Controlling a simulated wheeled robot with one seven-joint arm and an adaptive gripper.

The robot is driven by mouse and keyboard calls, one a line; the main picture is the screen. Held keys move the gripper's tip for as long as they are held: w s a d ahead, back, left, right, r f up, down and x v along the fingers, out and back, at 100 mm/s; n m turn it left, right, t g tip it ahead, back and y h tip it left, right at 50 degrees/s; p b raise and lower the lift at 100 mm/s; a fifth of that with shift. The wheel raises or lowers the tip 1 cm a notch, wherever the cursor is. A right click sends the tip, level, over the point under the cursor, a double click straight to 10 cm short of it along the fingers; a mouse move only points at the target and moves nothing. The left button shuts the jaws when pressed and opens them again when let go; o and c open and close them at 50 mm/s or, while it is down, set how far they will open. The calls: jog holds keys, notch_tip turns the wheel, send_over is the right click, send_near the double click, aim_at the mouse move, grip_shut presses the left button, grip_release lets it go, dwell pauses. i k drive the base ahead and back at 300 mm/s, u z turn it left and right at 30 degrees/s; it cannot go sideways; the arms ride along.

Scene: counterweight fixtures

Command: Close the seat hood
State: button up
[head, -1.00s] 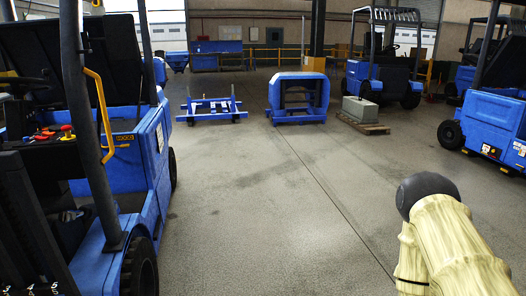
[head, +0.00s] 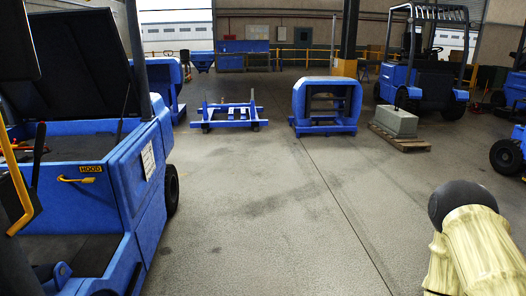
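The seat hood (head: 82,62) is a dark panel standing raised and tilted back on the blue forklift (head: 110,170) at the left of the head view. The open bay below it is partly visible. A yellow handle (head: 77,180) sits on the blue panel beside a small label reading HOOD (head: 91,168). My arm shows at the lower right, with a dark rounded joint and pale yellowish links, well apart from the forklift. My gripper is not visible.
A low blue frame (head: 228,117), a blue counterweight fixture (head: 326,107) and a grey block (head: 394,120) on a wooden pallet (head: 399,138) stand farther back. Other forklifts (head: 426,65) are at the right. The floor (head: 260,200) between is clear.

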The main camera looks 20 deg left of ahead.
aim_at(84, 67)
jog(key=i, duration=0.8)
jog(key=u, duration=2.15)
jog(key=i, duration=1.05)
